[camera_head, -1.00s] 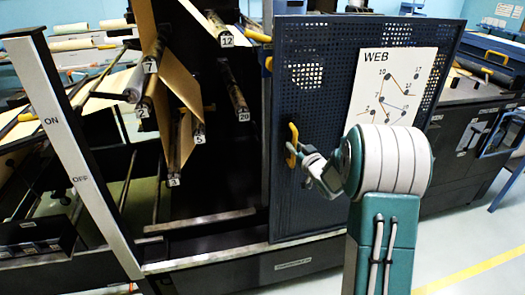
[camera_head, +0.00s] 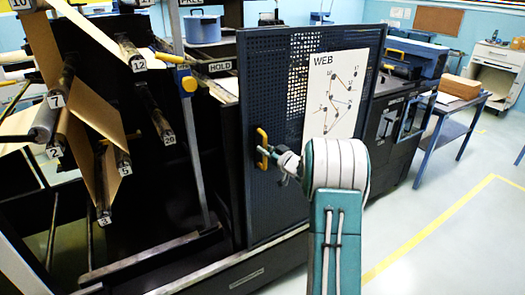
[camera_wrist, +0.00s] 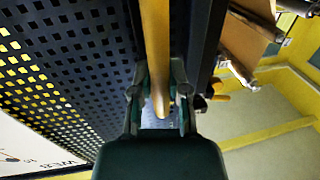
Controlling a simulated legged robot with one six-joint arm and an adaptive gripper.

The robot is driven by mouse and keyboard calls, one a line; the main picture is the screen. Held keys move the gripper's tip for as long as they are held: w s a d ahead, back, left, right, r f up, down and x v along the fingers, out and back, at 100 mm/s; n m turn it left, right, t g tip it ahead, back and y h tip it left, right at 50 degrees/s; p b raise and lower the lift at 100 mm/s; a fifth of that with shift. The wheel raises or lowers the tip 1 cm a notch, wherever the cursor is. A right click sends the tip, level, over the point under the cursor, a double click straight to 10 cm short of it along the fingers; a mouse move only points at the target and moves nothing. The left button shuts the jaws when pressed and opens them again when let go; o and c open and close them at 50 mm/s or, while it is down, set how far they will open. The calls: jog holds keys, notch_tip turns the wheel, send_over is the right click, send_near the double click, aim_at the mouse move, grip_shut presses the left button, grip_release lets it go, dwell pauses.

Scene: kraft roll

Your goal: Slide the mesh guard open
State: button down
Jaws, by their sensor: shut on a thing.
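The mesh guard (camera_head: 285,200) is a dark blue perforated panel with a white WEB chart (camera_head: 334,95) on it. A yellow handle (camera_head: 262,148) stands upright near its left edge. My gripper (camera_head: 276,158) is at this handle, partly hidden by my own arm. In the wrist view my gripper (camera_wrist: 160,95) has its fingers on both sides of the yellow handle (camera_wrist: 155,45), shut on it. The mesh (camera_wrist: 60,80) fills the left of that view. Left of the guard, the rollers and brown web are uncovered.
Numbered rollers (camera_head: 128,52) and brown kraft web (camera_head: 90,110) are left of the guard. A yellow-topped lever (camera_head: 186,80) stands by a HOLD label (camera_head: 220,66). A blue table (camera_head: 455,125) with a brown box (camera_head: 460,87) is at right. Open floor (camera_head: 440,190) lies right.

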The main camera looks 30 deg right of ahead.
jog(key=c, duration=0.6)
grip_release()
jog(key=shift+w, duration=0.1)
jog(key=s+d, duration=0.2)
jog(key=s, duration=0.9)
jog(key=shift+s, duration=0.4)
